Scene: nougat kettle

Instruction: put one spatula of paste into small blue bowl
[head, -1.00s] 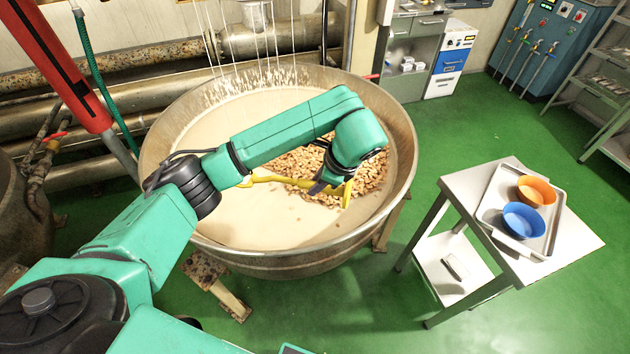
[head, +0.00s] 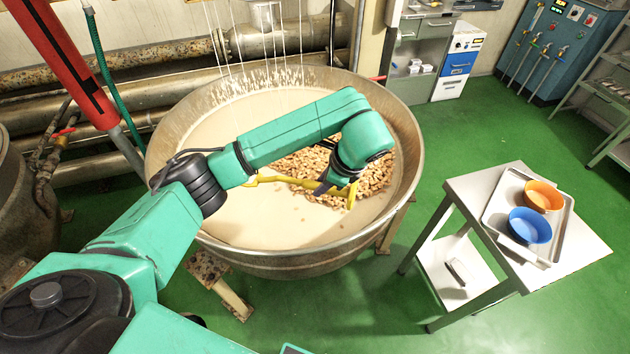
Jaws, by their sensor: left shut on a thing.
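My left arm reaches over the large round metal kettle (head: 285,262), which holds pale paste (head: 250,215) and a heap of nuts (head: 375,180). My left gripper (head: 325,186) is shut on a yellow spatula (head: 275,179), held low over the nuts and paste. The spatula's working end and any paste on it are hard to make out. The small blue bowl (head: 530,227) stands upright on the tray to the right, well apart from the gripper. The bowl's inside looks empty. My right gripper is not in view.
An orange bowl (head: 543,196) stands beside the blue one on a metal tray (head: 497,206). The tray lies on a small white table (head: 470,190) with a lower shelf. Green floor (head: 430,140) lies open between kettle and table. Thin white strands hang over the kettle's back.

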